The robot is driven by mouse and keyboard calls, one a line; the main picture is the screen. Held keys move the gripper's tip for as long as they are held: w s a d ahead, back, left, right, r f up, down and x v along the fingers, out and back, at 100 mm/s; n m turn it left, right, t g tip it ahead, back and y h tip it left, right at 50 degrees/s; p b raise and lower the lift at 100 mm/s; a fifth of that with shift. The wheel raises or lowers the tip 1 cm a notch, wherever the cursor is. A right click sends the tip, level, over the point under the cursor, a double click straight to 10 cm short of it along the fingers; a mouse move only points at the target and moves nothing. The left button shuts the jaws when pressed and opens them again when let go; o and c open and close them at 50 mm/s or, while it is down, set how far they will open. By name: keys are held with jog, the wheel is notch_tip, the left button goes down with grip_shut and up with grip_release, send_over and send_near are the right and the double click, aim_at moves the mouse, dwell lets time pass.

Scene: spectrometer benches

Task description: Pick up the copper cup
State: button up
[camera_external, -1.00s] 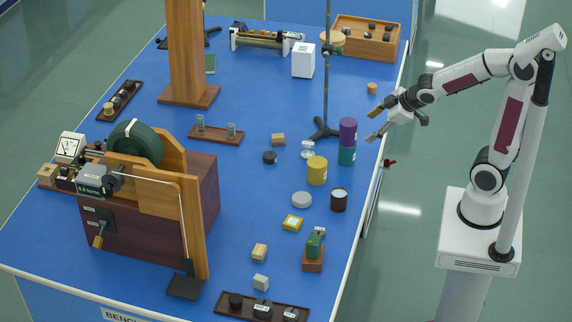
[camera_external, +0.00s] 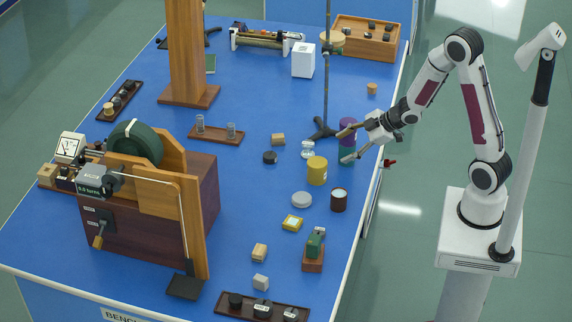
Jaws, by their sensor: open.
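A small dark brown cup (camera_external: 339,201) with a pale, shiny rim stands upright near the table's right edge; it is the thing that looks most like a copper cup. My gripper (camera_external: 346,146) is open, reaching in from the right above the table. The brown cup is lower in the picture, apart from the fingers.
A yellow cylinder (camera_external: 317,171) and a grey disc (camera_external: 301,200) stand left of the cup. A green device on a brown block (camera_external: 313,258) is in front of it. A tall stand (camera_external: 326,75) rises beside my gripper. Clear blue table (camera_external: 255,195) lies farther left.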

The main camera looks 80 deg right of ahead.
aim_at(339, 200)
jog(key=f+y, duration=0.1)
jog(key=f, duration=0.1)
jog(key=a+f, duration=0.1)
jog(key=f+n+t+y, duration=0.1)
jog(key=f, duration=0.1)
jog(key=shift+w+a+f+y, duration=0.1)
jog(key=shift+a+f+y, duration=0.1)
jog(key=shift+f+y, duration=0.1)
jog(key=a+f+y, duration=0.1)
jog(key=s+a+f+y, duration=0.1)
jog(key=f, duration=0.1)
jog(key=shift+t, duration=0.4)
jog(key=shift+s+a+f, duration=0.2)
jog(key=shift+f, duration=0.05)
jog(key=shift+s+a+f+t+y, duration=0.5)
jog(key=shift+s+a+y, duration=0.15)
jog(key=shift+y, duration=0.25)
jog(key=shift+s+a+m+t+y, duration=0.4)
jog(key=shift+s+a+t+y, duration=0.3)
jog(key=shift+s, duration=0.3)
jog(key=shift+s+a+r+t+y, duration=0.25)
jog(key=shift+s+a+y, duration=0.15)
jog(key=shift+a, duration=0.2)
jog(key=shift+s+a+r+t+y, duration=0.1)
jog(key=shift+s+a+t+y, duration=0.1)
jog(key=shift+s+a+y, duration=0.25)
jog(key=shift+s+a+r+t+y, duration=0.25)
jog(key=shift+s+a, duration=0.25)
jog(key=shift+a, duration=0.2)
jog(key=shift+f, duration=0.1)
